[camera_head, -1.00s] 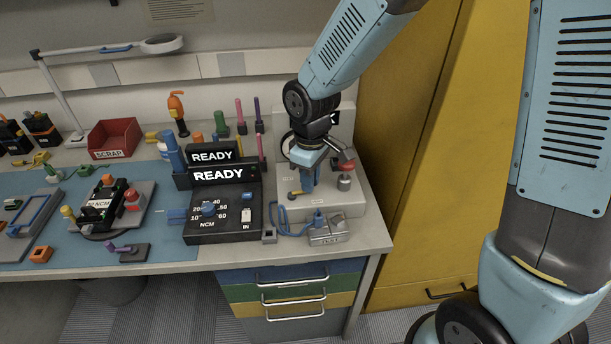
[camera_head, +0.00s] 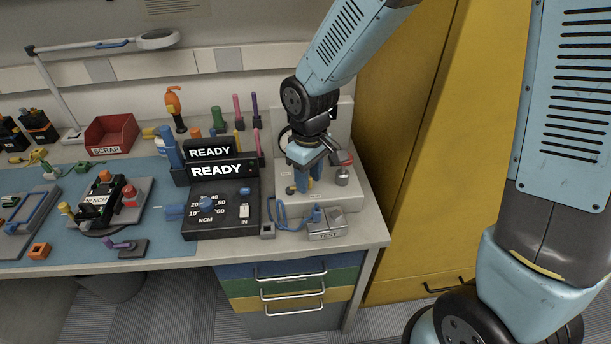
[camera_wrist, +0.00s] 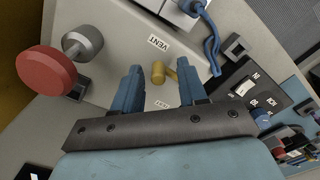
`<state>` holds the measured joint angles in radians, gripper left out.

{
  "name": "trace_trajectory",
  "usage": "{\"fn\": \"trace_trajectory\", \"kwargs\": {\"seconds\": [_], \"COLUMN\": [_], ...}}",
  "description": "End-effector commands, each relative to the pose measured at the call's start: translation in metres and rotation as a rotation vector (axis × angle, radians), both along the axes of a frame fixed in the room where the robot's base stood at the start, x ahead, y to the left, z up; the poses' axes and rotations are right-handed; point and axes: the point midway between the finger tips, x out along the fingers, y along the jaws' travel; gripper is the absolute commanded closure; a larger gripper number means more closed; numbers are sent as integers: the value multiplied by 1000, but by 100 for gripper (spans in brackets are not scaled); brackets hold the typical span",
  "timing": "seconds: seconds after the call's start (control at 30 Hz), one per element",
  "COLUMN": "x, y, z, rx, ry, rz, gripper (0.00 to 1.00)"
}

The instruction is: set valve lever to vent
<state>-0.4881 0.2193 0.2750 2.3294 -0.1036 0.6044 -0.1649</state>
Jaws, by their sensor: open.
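The valve lever, a small brass-yellow handle with a round knob (camera_wrist: 158,72), sits on the pale grey test box (camera_wrist: 110,30). The white VENT label (camera_wrist: 159,42) lies just beyond the knob in the wrist view. My gripper (camera_wrist: 160,82) is open, with its blue fingers on either side of the lever and gaps showing beside the knob. Whether either finger touches it cannot be told. In the head view my gripper (camera_head: 309,184) points down over the box, and the yellow lever end (camera_head: 291,189) shows to its left.
A red knob (camera_wrist: 46,73) and a grey metal cylinder (camera_wrist: 83,42) stand beside the gripper on the box. A blue cable (camera_head: 280,215) and a TEST block (camera_head: 327,228) lie in front. The READY display unit (camera_head: 218,171) is to the left, the yellow cabinet (camera_head: 415,130) to the right.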

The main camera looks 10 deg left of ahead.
Motion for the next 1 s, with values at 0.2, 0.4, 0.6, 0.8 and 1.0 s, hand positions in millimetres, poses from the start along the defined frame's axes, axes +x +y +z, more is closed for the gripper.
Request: {"fn": "trace_trajectory", "kwargs": {"seconds": [0.2,0.4,0.6,0.8,1.0], "x": [1,1,1,0,0], "y": [0,0,1,0,0], "z": [4,28,68,105,129], "rx": [1,3,3,2,0], "ry": [-2,-4,-4,-4,-1], "rz": [0,-3,-2,-2,0], "gripper": [58,58,58,58,58]}}
